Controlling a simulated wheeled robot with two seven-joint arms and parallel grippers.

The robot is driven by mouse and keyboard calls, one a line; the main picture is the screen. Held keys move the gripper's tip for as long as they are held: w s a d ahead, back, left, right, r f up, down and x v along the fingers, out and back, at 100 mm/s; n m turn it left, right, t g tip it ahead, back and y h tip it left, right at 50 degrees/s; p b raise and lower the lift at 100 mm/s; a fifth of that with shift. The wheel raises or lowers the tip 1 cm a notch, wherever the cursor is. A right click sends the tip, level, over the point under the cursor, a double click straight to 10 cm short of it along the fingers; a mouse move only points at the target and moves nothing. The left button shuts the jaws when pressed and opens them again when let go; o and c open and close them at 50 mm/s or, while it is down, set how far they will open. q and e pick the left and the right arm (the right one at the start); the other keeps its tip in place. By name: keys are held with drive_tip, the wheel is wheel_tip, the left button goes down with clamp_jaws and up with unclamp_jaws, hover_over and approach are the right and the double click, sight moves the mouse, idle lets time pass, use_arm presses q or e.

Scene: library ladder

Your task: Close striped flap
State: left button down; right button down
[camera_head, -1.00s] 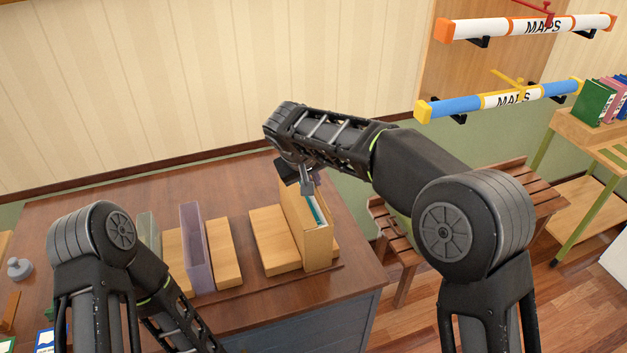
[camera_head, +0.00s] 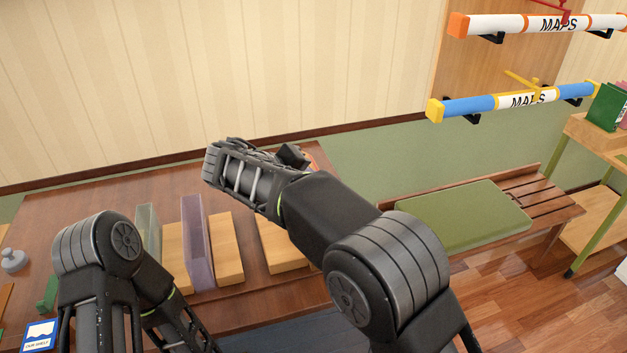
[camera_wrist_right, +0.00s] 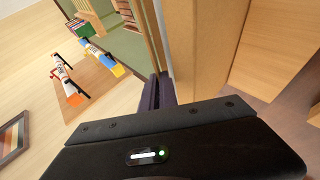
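No striped flap can be made out clearly. In the head view, a small warm-coloured sliver (camera_head: 311,155) shows just behind my right wrist; I cannot tell what it is. The upright wooden box seen earlier is mostly hidden by my right arm. In the right wrist view, a pale wooden panel (camera_wrist_right: 198,45) stands close beside my right gripper (camera_wrist_right: 160,92). Its dark fingers appear together with nothing visible between them; I cannot tell whether they touch the panel. My left gripper is out of view below the head picture.
A purple upright holder (camera_head: 196,240) and wooden blocks (camera_head: 226,248) stand on the brown desk (camera_head: 70,205). A slatted bench (camera_head: 540,195) with a green cushion (camera_head: 460,215) stands at right. Map tubes (camera_head: 510,100) hang on the wall above.

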idle(0.3)
drive_tip(key=c, duration=1.6)
unclamp_jaws()
drive_tip(key=shift+c, duration=0.2)
